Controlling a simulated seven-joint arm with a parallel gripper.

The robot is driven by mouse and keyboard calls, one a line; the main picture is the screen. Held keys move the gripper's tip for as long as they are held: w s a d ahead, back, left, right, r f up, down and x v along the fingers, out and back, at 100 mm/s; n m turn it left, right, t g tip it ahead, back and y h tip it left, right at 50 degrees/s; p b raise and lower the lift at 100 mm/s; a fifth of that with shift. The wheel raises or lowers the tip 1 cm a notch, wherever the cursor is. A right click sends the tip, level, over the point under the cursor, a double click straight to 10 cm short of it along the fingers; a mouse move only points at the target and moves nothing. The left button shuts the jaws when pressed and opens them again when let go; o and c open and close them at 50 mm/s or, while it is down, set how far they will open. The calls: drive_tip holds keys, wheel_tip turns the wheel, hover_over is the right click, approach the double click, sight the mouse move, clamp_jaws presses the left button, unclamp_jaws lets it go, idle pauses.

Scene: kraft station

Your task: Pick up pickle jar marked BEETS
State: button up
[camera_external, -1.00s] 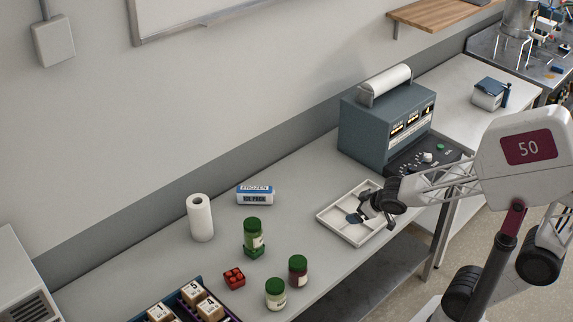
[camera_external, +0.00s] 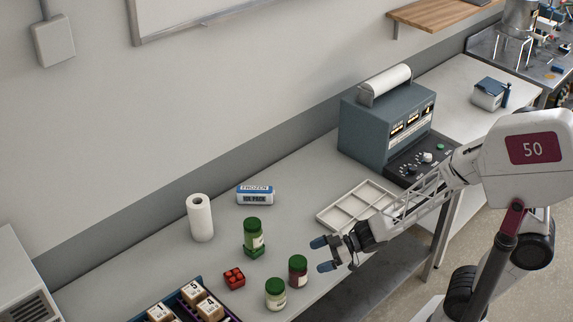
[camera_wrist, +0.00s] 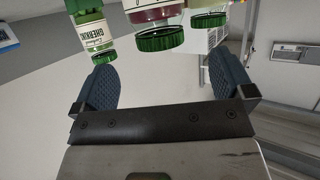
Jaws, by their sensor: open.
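A jar with dark red contents and a green lid (camera_external: 298,273) stands on the bench near its front edge. It also shows in the wrist view (camera_wrist: 153,22), top centre, its label too cut off to read BEETS. A pale jar with a green lid (camera_external: 275,296) stands to its left, nearer the camera. A green jar (camera_external: 254,236) stands farther back; its label in the wrist view (camera_wrist: 96,36) reads as gherkins. My gripper (camera_external: 323,255) is open and empty, just right of the dark red jar. Its blue fingers (camera_wrist: 160,82) are spread, with no jar between them.
A white divided tray (camera_external: 355,205) lies to the right, behind my gripper. A red block (camera_external: 234,278), a paper roll (camera_external: 200,219), an ice pack box (camera_external: 255,195) and a crate of numbered boxes (camera_external: 233,319) are on the left. The bench between tray and jars is clear.

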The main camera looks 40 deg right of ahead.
sight(306, 261)
drive_tip(key=shift+w+a, duration=0.1)
drive_tip(key=shift+x, duration=1.15)
drive_tip(key=shift+x, duration=2.65)
drive_tip(key=shift+c, duration=0.4)
drive_tip(key=c, duration=1.2)
